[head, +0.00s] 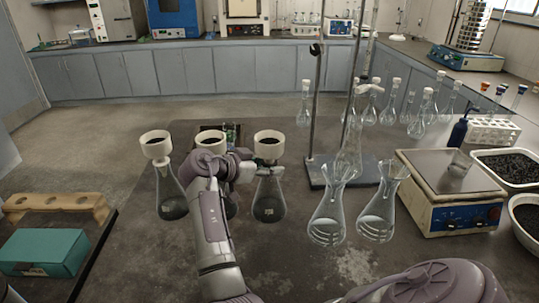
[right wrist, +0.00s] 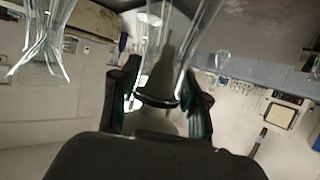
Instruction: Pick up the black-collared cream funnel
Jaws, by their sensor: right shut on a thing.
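Three cream funnels with dark contents sit in a row above flasks in the head view. The right-hand one (head: 269,152) has my right gripper (head: 250,172) at its lower part, coming from the left. In the right wrist view a black collar (right wrist: 156,101) shows between the gripper's two dark fingers (right wrist: 160,103), with glass beyond it. The right gripper is shut on this funnel. In the head view the funnel is over the neck of a dark-filled flask (head: 269,203); whether it is seated or slightly raised I cannot tell. My left gripper is not in view.
The left funnel (head: 155,147) and middle funnel (head: 210,140) stand close by. A teal box (head: 43,252) lies at left.

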